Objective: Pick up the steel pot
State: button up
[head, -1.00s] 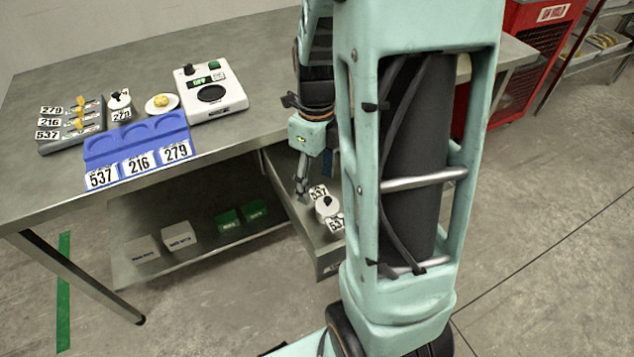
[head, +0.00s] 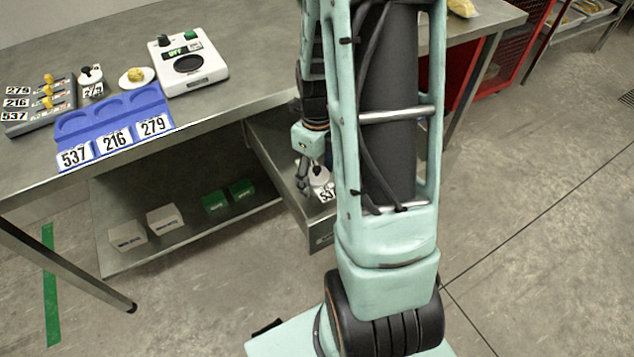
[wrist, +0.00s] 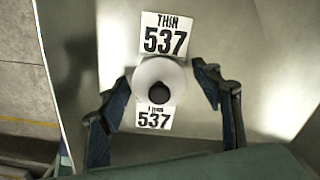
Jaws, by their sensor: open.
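A round pale pot with a black knob (head: 321,178) sits in the open drawer under the table, partly hidden behind my gripper and arm. In the wrist view the pot (wrist: 142,76) is seen from above, between two cards reading 537, one on each side of it. My gripper (head: 304,186) points down into the drawer beside the pot. In the wrist view my gripper (wrist: 162,84) is open, with one finger on each side of the pot. I see a gap between each finger and the pot; their height difference is unclear.
The drawer (head: 292,205) has raised walls close around the pot. On the tabletop are a blue tray (head: 115,103), a scale (head: 205,72), a yellow item on a white dish (head: 137,76) and another small knobbed pot (head: 91,75). White and green boxes lie on the lower shelf.

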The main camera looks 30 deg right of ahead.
jog(key=shift+f, duration=0.45)
jog(key=c, duration=1.3)
jog(key=shift+r, duration=0.15)
